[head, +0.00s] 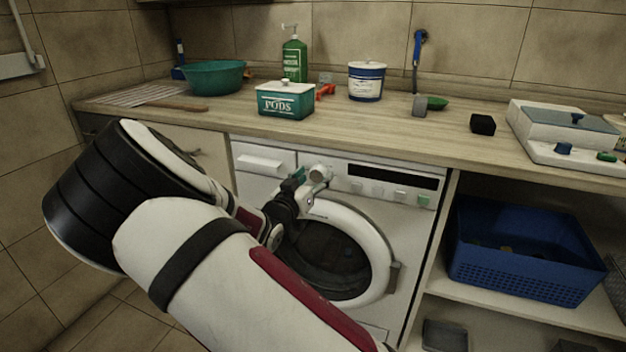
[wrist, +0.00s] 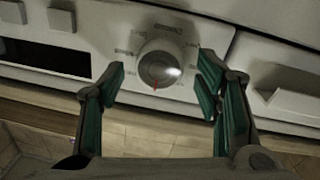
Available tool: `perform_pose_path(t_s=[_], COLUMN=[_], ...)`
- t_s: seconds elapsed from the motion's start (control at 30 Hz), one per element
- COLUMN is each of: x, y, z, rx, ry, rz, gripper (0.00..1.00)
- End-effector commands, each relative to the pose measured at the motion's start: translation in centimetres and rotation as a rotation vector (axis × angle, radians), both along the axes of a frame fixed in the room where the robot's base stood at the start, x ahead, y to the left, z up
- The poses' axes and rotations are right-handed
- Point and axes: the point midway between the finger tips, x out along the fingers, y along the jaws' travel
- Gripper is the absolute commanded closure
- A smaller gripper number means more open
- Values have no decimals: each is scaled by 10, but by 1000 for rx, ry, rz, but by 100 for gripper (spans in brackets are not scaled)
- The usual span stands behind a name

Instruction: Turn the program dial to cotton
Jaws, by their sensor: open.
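The program dial (wrist: 159,68) is a round silver knob on the washing machine's white front panel, with a small red mark at its lower edge in the wrist view. Labels ring the dial, too blurred to read. In the head view the dial (head: 320,173) shows just right of my gripper (head: 306,184). In the wrist view my gripper (wrist: 158,85) is open, with one green-padded finger on each side of the dial and gaps between. I cannot tell whether it touches the dial. The washing machine (head: 400,215) stands under the counter with its round door shut.
Buttons (head: 377,190) and a dark display (head: 392,176) lie right of the dial in the head view. The detergent drawer (head: 262,162) is to the left. The wooden counter (head: 390,128) overhangs above, holding a pods box (head: 285,101). A blue basket (head: 520,262) sits on the right shelf.

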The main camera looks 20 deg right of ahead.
Motion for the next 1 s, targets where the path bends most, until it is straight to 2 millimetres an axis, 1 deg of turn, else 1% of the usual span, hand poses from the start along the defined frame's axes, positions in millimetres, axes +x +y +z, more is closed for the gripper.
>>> perform_pose_path(t_s=[0.13,0.17,0.2,0.27,0.3,0.37,0.73,1.0], x=[0,0,0,0,0,0,0,0], y=[0,0,0,0,0,0,-1,-1], z=[0,0,0,0,0,0,0,0], rx=[0,0,0,0,0,0,38,178], ry=[0,0,0,0,0,0,-28,-129], rz=[0,0,0,0,0,0,-2,-2], gripper=[42,47,56,69,78,90,90,90])
